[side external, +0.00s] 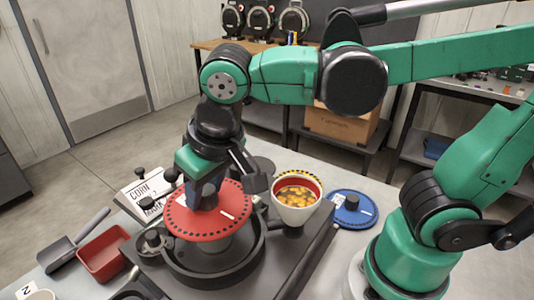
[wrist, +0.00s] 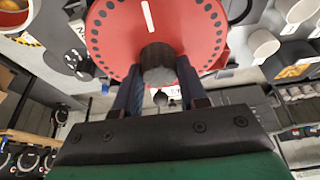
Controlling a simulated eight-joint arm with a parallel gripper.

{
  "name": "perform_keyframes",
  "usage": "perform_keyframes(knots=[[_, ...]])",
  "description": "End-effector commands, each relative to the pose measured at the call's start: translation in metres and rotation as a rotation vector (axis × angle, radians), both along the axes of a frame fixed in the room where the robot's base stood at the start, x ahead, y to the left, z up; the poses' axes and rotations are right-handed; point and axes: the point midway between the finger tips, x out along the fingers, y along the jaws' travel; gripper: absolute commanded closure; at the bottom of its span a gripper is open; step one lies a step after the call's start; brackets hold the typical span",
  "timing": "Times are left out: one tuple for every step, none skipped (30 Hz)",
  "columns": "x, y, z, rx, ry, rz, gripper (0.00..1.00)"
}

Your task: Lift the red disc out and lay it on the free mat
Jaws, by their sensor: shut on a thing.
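The red disc (side external: 184,221) has a ring of dark holes near its edge, a white stripe and a dark central knob (wrist: 158,63). My gripper (side external: 205,196) is shut on the knob, with a finger on either side of it in the wrist view (wrist: 157,75). The disc (wrist: 112,38) appears raised above the round black housing (side external: 190,282) of the meter. A pale round part shows under the disc.
A white hopper with yellow seeds (side external: 298,196) stands close right of the disc. A blue disc (side external: 353,209) lies farther right. A red tray (side external: 103,255), a dark scoop (side external: 62,252) and a CORN sign (side external: 145,191) are on the left.

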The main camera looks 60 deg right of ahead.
Motion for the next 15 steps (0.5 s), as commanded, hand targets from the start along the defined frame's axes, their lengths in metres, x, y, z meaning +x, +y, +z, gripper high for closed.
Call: perform_keyframes(knots=[[0.000, 0.000, 0.003, 0.000, 0.000, 0.000, 1.00], [0.000, 0.000, 0.005, 0.000, 0.000, 0.000, 1.00], [0.000, 0.000, 0.009, 0.000, 0.000, 0.000, 1.00], [0.000, 0.000, 0.013, 0.000, 0.000, 0.000, 1.00], [0.000, 0.000, 0.017, 0.000, 0.000, 0.000, 1.00], [0.000, 0.000, 0.024, 0.000, 0.000, 0.000, 1.00], [0.000, 0.000, 0.028, 0.000, 0.000, 0.000, 1.00], [0.000, 0.000, 0.032, 0.000, 0.000, 0.000, 1.00], [0.000, 0.000, 0.038, 0.000, 0.000, 0.000, 1.00], [0.000, 0.000, 0.042, 0.000, 0.000, 0.000, 1.00], [0.000, 0.000, 0.047, 0.000, 0.000, 0.000, 1.00], [0.002, -0.002, 0.051, 0.000, 0.000, -0.006, 1.00], [0.008, -0.007, 0.051, -0.001, 0.001, -0.025, 1.00], [0.013, -0.011, 0.052, 0.000, 0.001, -0.039, 1.00], [0.020, -0.016, 0.053, -0.001, 0.002, -0.057, 1.00]])
